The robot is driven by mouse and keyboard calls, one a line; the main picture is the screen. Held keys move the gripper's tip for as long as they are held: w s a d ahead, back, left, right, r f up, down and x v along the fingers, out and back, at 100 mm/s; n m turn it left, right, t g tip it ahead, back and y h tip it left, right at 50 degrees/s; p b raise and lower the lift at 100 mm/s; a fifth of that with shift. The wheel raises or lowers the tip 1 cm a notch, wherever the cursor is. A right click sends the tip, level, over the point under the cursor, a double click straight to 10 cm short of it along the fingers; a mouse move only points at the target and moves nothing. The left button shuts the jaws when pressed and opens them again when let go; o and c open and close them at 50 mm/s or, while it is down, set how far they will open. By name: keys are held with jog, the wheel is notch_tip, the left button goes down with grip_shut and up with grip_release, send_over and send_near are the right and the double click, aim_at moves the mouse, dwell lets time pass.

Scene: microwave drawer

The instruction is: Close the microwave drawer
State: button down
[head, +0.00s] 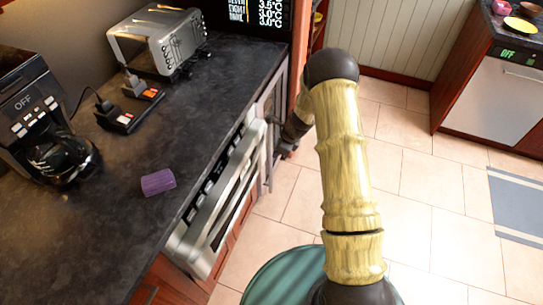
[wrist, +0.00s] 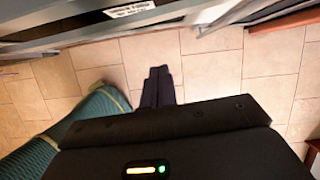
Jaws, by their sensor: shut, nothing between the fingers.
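The microwave drawer (head: 222,205) is a silver unit under the counter's right edge, with a row of dark buttons along its top. Its silver front stands out past the counter edge with a dark gap behind it; how far it is open is hard to tell. My gripper (wrist: 158,72) is shut and empty, its dark fingers together above the floor tiles in the wrist view. A grey metal surface with a white label (wrist: 128,10) crosses the top of that view, apart from the fingertips. In the head view my wrist is beyond the drawer's far end, and the fingertips are not clear.
The dark counter (head: 110,235) holds a coffee maker (head: 45,130), a toaster (head: 160,40) and a purple cup-like object (head: 158,182). Another silver-fronted appliance (head: 500,95) stands at the far right. The tiled floor (head: 430,200) between is open, with a blue-grey rug (head: 515,205).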

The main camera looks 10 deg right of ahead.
jog(key=w+v, duration=0.1)
jog(key=v, duration=0.5)
jog(key=shift+s+r, duration=0.25)
jog(key=shift+s, duration=0.25)
jog(key=shift+d, duration=0.1)
jog(key=s+r+n+h, duration=0.2)
jog(key=s+r+n, duration=0.6)
jog(key=s+n, duration=0.3)
jog(key=s+d+r+n+h, duration=0.1)
jog(key=s+r+n+h, duration=0.1)
jog(key=s+r+n, duration=0.7)
jog(key=s+n, duration=0.2)
jog(key=s, duration=0.2)
jog(key=shift+s+d+n+t, duration=0.2)
jog(key=shift+s+n+t, duration=0.1)
jog(key=shift+n+t, duration=0.1)
